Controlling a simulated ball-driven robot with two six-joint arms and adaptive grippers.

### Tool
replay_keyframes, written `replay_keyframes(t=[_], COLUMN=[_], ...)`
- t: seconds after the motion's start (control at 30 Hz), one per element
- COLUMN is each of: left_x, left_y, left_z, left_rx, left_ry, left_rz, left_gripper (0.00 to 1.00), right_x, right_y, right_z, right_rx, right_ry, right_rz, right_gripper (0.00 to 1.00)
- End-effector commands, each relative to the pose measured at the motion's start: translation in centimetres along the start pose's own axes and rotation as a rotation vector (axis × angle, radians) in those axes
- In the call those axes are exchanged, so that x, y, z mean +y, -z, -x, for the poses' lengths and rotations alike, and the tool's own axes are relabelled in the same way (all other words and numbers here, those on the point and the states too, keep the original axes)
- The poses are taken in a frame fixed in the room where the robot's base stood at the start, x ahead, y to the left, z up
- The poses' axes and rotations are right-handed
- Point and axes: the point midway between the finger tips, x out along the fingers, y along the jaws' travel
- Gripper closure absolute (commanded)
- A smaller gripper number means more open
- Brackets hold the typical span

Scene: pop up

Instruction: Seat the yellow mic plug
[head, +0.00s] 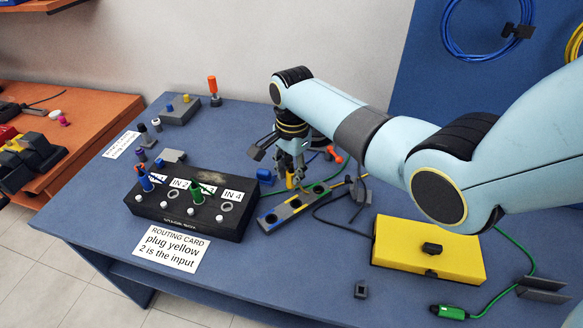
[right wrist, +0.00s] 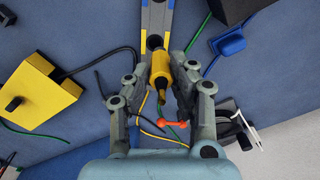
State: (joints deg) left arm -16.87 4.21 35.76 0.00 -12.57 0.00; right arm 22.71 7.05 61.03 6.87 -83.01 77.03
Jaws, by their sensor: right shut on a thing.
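The yellow mic plug (head: 290,182) is between the fingers of my right gripper (head: 293,168), which is shut on it. The right wrist view shows the plug (right wrist: 160,68) between both fingers, close to a hole of the rack strip (head: 296,209); I cannot tell whether it still sits in it. The black stage box (head: 160,214) stands to the left, with a blue plug (head: 145,179) at its left end and a green plug (head: 197,192) further right. Two ring sockets look empty, including the IN 2 socket (head: 172,194). The left gripper is out of view.
A routing card (head: 170,247) reads "plug yellow 2 is the input". A yellow box (head: 425,250) stands right of the strip, with a green cable plug (head: 450,311) at the front.

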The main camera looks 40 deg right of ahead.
Motion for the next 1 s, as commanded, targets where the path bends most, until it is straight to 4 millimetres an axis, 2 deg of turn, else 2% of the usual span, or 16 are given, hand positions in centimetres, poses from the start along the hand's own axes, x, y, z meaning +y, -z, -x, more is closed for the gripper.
replay_keyframes(t=[0.47, 0.67, 1.0], left_x=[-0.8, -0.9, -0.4], left_y=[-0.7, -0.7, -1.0], left_z=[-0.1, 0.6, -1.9], left_rx=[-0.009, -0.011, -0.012], left_ry=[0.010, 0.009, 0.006], left_rz=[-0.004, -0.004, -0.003], left_gripper=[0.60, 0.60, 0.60], right_x=[-0.1, -0.1, 0.0], right_y=[-0.1, -0.1, -0.1], right_z=[-0.2, -0.1, -3.6], right_rx=[-0.001, -0.001, -0.001], right_ry=[0.003, 0.001, 0.002], right_rz=[0.010, 0.009, 0.009], right_gripper=[1.00, 1.00, 1.00])
